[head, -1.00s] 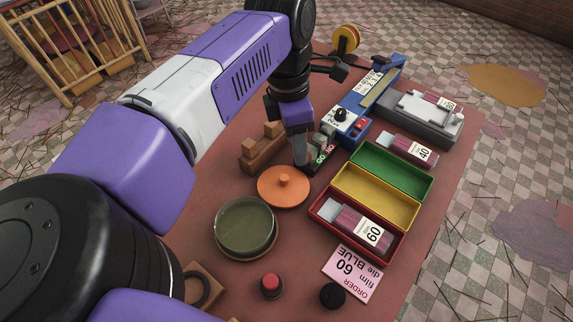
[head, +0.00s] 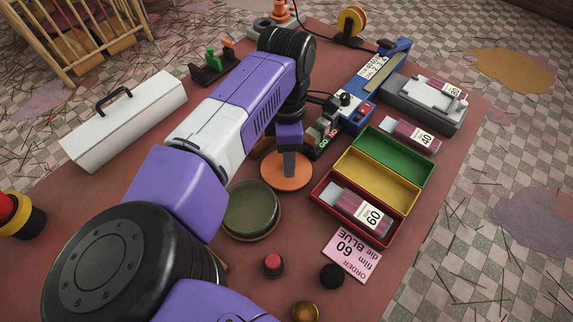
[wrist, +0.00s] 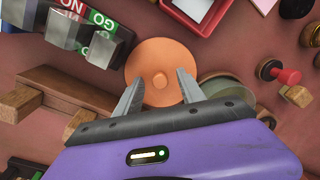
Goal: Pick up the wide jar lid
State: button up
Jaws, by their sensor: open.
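The height left between tips and lid cannot be told. A round green jar (head: 250,210) with a pale rim stands in front of the lid, to the left.
A red, yellow (head: 378,180) and green tray stands to the right, with a pink pack labelled 60 in its red section. Go/no-go blocks (head: 322,134) stand behind the lid. A red-topped stamp (head: 273,264) and an order card (head: 351,254) are in front.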

grip_shut()
